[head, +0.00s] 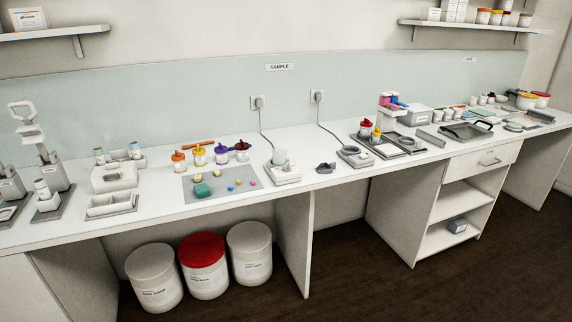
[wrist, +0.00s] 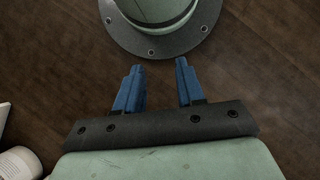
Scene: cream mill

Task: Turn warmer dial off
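Two corded devices stand on the white counter in the head view. One is a white unit (head: 285,174) with a pale beaker (head: 280,157) on top. The other is a low grey-white unit (head: 354,158) with a round top, to its right. I cannot tell for sure which is the warmer, and its dial is too small to make out. My gripper (wrist: 159,66) shows only in the wrist view. Its two blue fingers are apart with nothing between them, above the dark wood floor. It is away from the counter devices.
A grey mat (head: 230,193) with small coloured pieces and several lidded jars lie left of the beaker unit. A dark tray (head: 386,148) is at the right. Three tubs, one with a red lid (head: 202,249), stand under the counter. A small dark grey item (head: 325,168) lies between the devices.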

